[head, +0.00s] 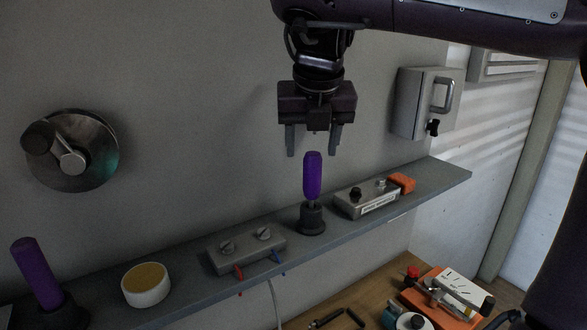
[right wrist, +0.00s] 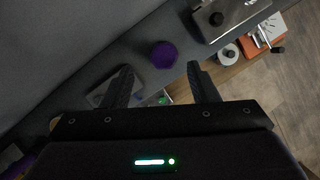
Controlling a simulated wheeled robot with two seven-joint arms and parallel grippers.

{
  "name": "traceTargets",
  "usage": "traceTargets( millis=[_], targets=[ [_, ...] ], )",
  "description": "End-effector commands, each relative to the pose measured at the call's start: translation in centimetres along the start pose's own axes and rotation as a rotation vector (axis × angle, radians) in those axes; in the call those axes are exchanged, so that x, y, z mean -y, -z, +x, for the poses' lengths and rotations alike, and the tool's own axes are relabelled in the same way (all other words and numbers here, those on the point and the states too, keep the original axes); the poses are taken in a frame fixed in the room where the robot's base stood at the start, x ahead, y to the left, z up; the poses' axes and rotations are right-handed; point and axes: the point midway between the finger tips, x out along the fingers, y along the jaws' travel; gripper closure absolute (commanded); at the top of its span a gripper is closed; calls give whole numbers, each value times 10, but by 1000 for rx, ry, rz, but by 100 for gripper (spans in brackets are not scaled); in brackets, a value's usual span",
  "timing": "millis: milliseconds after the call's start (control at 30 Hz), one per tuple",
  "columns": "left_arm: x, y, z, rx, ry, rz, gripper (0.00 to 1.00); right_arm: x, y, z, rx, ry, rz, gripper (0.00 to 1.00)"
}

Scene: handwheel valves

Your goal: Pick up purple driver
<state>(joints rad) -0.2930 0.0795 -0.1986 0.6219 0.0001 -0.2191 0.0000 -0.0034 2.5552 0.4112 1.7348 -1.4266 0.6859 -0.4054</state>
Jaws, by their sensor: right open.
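A purple driver (head: 312,176) stands upright in a dark round holder (head: 312,219) on the grey wall shelf. A second purple-handled tool (head: 37,273) stands tilted in another dark holder at the shelf's left end. My right gripper (head: 313,151) points down, open and empty, just above the first driver's handle, with its fingers apart. In the right wrist view the purple handle top (right wrist: 164,54) shows beyond the two spread fingertips, not between them. My left gripper is in neither view.
The shelf (head: 440,179) also carries a grey box with two knobs (head: 246,249), a switch box (head: 366,198), an orange block (head: 402,183) and a white round tub (head: 146,285). A handwheel (head: 71,151) and a grey handled box (head: 424,104) are on the wall. A wooden bench (head: 379,284) with tools lies below.

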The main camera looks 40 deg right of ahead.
Motion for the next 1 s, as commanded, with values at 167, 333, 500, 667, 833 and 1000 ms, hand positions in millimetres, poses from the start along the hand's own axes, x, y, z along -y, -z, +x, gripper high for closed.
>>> traceTargets(
  millis=[167,333,500,667,833,1000],
  targets=[
    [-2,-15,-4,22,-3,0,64,1,0,12,-4,2,-2,46],
    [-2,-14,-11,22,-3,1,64,2,0,30,-5,0,-1,46],
    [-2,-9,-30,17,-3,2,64,6,1,52,-8,-1,-1,46],
    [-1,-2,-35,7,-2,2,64,5,1,74,-3,0,0,46],
    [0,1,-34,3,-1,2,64,5,2,79,0,0,0,46],
    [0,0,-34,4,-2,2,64,5,2,78,0,0,0,54]
  ],
)
